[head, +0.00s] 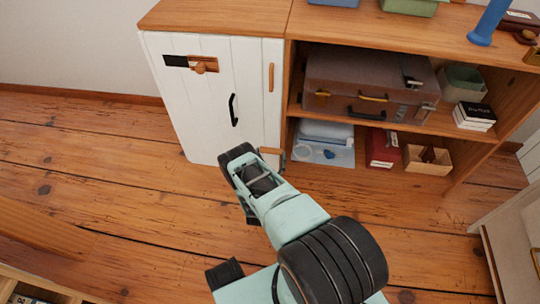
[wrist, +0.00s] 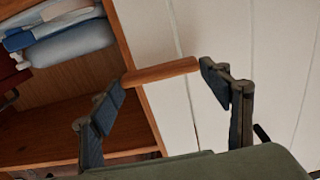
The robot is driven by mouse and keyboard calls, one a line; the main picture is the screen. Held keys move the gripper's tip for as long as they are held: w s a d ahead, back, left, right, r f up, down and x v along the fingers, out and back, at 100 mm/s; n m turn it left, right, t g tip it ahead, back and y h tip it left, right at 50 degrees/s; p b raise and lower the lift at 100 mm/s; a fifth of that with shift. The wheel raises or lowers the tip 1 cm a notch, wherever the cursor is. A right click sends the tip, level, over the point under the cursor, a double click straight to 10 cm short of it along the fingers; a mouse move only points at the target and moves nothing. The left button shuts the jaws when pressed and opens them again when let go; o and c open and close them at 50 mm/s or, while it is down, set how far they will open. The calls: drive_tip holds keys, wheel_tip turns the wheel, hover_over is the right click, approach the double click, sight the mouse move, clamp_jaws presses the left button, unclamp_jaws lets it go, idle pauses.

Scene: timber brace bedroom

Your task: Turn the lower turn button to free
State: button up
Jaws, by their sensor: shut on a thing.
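The lower turn button (wrist: 162,71) is a short brown wooden bar near the bottom of the white cabinet door. In the wrist view it lies between my two fingertips and crosses the seam between the door and the wooden frame. My gripper (wrist: 163,79) is shut on it, one finger at each end. In the head view the button (head: 270,151) lies about level, partly hidden by my gripper (head: 259,158). The upper turn button (head: 271,77) stands upright along the door's right edge. The white door (head: 205,100) looks closed.
The door carries a black handle (head: 233,110) and a wooden slide latch (head: 198,65). To the right, open shelves hold a suitcase (head: 350,82), a red binder (head: 383,147) and a wooden box (head: 427,159). The plank floor (head: 110,170) on the left is clear.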

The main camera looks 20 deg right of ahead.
drive_tip(key=c, duration=0.5)
drive_tip(key=shift+m, duration=0.3)
drive_tip(key=m, duration=0.3)
drive_tip(key=shift+d+m, duration=0.1)
drive_tip(key=shift+m, duration=0.2)
drive_tip(key=m, duration=0.4)
drive_tip(key=shift+d+m, duration=0.1)
drive_tip(key=shift+m, duration=0.2)
drive_tip(key=m, duration=0.4)
drive_tip(key=shift+s+d+f, duration=0.1)
drive_tip(key=m, duration=0.5)
drive_tip(key=shift+f, duration=0.1)
